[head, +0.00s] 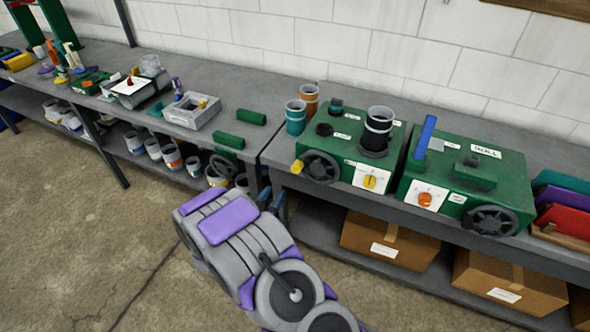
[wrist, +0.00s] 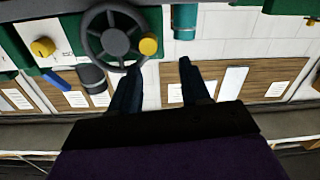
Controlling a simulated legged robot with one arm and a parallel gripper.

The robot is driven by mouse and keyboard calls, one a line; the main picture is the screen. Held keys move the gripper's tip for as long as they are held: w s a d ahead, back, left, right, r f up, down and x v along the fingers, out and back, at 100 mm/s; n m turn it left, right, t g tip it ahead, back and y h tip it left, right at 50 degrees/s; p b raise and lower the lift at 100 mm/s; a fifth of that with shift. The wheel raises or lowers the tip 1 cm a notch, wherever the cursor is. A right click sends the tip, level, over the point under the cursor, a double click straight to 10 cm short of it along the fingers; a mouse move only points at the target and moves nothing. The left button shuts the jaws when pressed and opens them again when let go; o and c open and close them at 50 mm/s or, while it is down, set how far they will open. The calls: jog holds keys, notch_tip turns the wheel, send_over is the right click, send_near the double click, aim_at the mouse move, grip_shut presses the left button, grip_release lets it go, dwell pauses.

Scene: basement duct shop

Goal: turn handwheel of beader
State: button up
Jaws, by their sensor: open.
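Two green machines stand on the bench, and their labels are too small to read for certain. The left machine (head: 345,150) has a dark spoked handwheel (head: 322,167) with a yellow knob (head: 297,166) on its rim. The right machine (head: 470,182) has its own dark handwheel (head: 492,220) at its front right. My gripper (head: 271,197) is open and empty, just left of and below the left handwheel. In the wrist view, my fingers (wrist: 162,80) are spread apart. The left handwheel (wrist: 114,33) and its yellow knob (wrist: 148,46) lie beyond the fingertips, with no clear contact.
The left machine's white panel carries a yellow dial (head: 370,181). The right machine has a blue lever (head: 425,138) and an orange dial (head: 425,199). Teal (head: 296,117) and orange (head: 309,99) cups stand behind the left handwheel. Cardboard boxes (head: 390,240) sit on the lower shelf.

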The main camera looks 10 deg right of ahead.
jog(key=v, duration=0.8)
dwell(0.6)
jog(key=shift+w, duration=0.1)
jog(key=shift+f, duration=0.1)
dwell(0.3)
jog(key=p+v, duration=0.1)
jog(key=v, duration=1.6)
jog(key=shift+a+p, duration=0.25)
jog(key=shift+p, duration=0.1)
